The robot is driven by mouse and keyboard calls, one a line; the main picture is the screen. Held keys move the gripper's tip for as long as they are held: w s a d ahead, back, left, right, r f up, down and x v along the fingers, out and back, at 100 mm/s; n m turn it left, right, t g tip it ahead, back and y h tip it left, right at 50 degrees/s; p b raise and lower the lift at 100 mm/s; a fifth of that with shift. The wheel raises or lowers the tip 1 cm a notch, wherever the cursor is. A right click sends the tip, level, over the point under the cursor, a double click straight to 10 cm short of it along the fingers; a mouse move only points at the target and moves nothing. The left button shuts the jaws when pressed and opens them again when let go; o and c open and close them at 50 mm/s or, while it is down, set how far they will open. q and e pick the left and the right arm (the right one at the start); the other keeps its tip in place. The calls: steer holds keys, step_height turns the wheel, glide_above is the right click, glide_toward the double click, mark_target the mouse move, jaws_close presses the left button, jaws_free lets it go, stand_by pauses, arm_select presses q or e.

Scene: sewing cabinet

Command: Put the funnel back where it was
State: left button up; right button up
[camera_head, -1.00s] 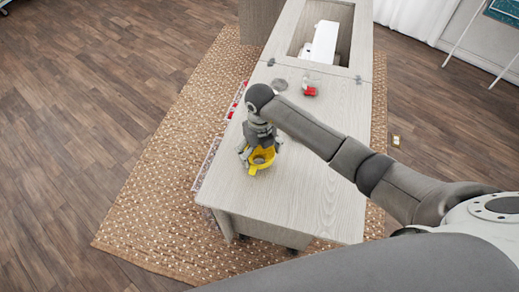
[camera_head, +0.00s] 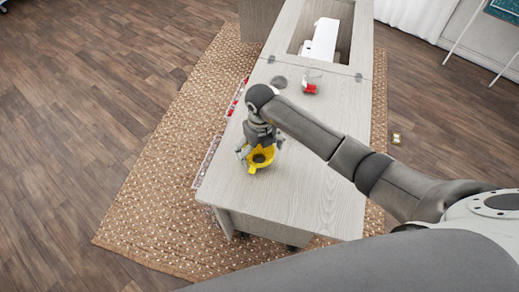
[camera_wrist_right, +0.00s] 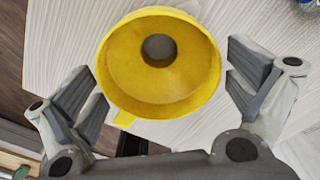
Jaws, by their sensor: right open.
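The yellow funnel (camera_head: 260,160) is on the pale wooden cabinet top, near its left edge. In the right wrist view the funnel (camera_wrist_right: 117,73) shows its wide round mouth facing the camera, with a dark hole in the middle and a small tab at the rim. My right gripper (camera_head: 258,150) is at the funnel, with its fingers open on either side. In the right wrist view the right gripper (camera_wrist_right: 165,100) shows gaps between the fingers and the rim. My left gripper is not in view.
The cabinet top (camera_head: 310,185) is clear around the funnel. A clear jar with red contents (camera_head: 309,86) and a grey round lid (camera_head: 279,82) stand farther back. A white sewing machine (camera_head: 322,40) sits in the cabinet's recess. Open drawers (camera_head: 207,160) show along the left side.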

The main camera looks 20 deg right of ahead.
steer(key=shift+r, duration=0.4)
step_height(320, 180, up, 11)
steer(key=b, duration=0.3)
steer(key=shift+r, duration=0.2)
steer(key=shift+f, duration=0.1)
